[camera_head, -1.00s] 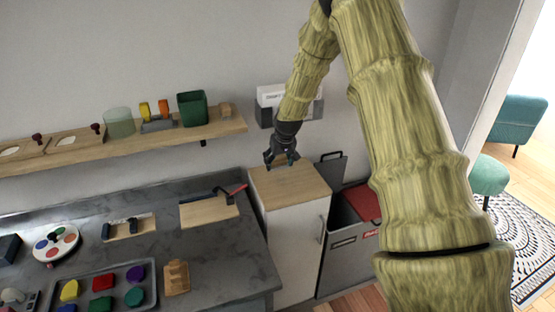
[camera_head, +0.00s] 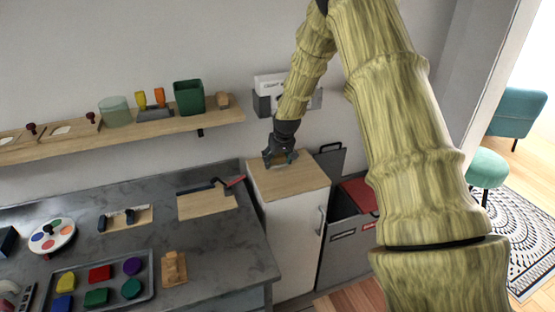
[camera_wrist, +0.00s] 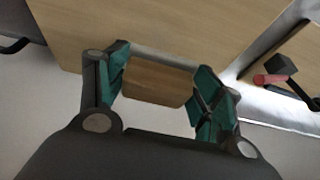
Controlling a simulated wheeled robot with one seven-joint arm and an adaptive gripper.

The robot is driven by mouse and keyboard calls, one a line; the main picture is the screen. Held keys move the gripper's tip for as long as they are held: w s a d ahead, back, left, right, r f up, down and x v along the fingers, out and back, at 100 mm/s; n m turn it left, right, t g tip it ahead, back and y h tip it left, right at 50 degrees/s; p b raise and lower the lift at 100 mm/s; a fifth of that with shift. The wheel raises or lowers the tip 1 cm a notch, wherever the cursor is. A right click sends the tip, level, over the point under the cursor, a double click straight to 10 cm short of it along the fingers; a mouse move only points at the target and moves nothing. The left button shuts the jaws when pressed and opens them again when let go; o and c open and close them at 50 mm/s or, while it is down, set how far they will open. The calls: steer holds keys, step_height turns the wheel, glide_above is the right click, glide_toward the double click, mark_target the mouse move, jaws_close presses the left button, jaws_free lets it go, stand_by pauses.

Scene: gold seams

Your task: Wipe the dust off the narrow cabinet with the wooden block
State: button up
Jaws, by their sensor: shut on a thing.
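The narrow cabinet (camera_head: 288,184) stands at the right end of the counter, with a pale wooden top and a white front with a handle. My gripper (camera_head: 281,159) is low at the back of its top. In the wrist view my gripper (camera_wrist: 160,84) is shut on the wooden block (camera_wrist: 157,82), a brown piece between its green finger pads. The cabinet top (camera_wrist: 150,25) shows beyond the block. The block looks very close to the top; contact cannot be told. The head view mostly hides the block behind the fingers. I cannot make out any dust.
A wall holder (camera_head: 268,103) is behind my forearm. Grey bins (camera_head: 350,232) stand right of the cabinet. The counter (camera_head: 215,245) at left holds a board with a red-handled tool (camera_head: 230,184) and a tray of coloured pieces. A shelf (camera_head: 165,131) with several items runs above.

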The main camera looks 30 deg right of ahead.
steer(key=shift+f+b, duration=0.4)
steer(key=shift+f, duration=0.55)
stand_by(0.4)
steer(key=shift+s, duration=0.1)
steer(key=shift+s+a+r+p, duration=0.15)
steer(key=shift+s+p, duration=0.1)
steer(key=shift+s, duration=0.3)
steer(key=shift+s+a+p, duration=0.1)
steer(key=shift+s+p, duration=0.1)
steer(key=shift+s, duration=0.3)
steer(key=shift+s+a, duration=0.2)
steer(key=shift+s, duration=0.6)
steer(key=shift+f, duration=0.2)
steer(key=shift+w+d+f, duration=0.1)
steer(key=shift+w+d, duration=0.15)
steer(key=shift+w, duration=0.7)
steer(key=shift+w+d+f, duration=0.1)
steer(key=shift+w+d, duration=0.1)
steer(key=shift+w, duration=0.7)
steer(key=shift+r, duration=0.1)
